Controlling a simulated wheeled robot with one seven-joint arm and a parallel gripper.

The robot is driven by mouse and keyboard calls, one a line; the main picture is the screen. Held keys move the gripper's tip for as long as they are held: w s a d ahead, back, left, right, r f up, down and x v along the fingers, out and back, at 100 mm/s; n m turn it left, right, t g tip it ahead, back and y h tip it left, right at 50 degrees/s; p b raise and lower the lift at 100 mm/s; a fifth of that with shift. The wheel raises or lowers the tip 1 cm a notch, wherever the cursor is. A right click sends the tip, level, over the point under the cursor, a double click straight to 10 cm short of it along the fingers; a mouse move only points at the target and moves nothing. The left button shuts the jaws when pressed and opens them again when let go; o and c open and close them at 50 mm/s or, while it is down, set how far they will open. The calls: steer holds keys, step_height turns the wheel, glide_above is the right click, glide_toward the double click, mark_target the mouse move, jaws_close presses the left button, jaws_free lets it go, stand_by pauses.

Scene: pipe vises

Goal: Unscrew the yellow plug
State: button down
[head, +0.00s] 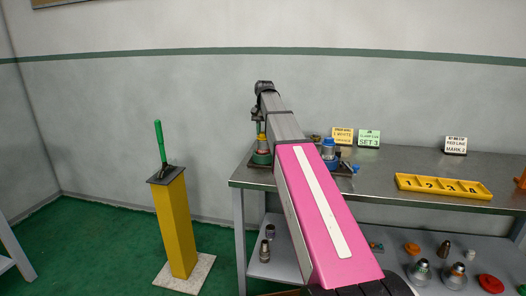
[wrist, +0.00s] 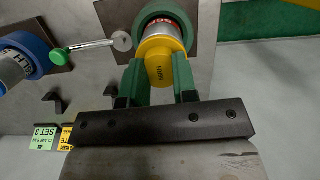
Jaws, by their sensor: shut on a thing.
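The yellow plug (wrist: 160,62) sits on a pipe held in a green round vise (wrist: 162,14) and shows in the middle of the wrist view. In the head view the yellow plug (head: 262,137) is partly hidden by my arm, above the green vise (head: 262,158) at the table's left end. My gripper (wrist: 158,78) is shut on the plug, with one green finger on each side of it. A small metal lever with a green knob (wrist: 60,56) sticks out beside the green vise.
A blue vise (wrist: 28,55) with a pipe stands close by. Label cards (head: 368,138) stand at the back of the metal table (head: 420,165). A yellow numbered tray (head: 443,187) lies to the right. A yellow post with a green-handled lever (head: 172,225) stands left of the table.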

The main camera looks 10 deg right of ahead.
steer(key=c, duration=1)
jaws_free()
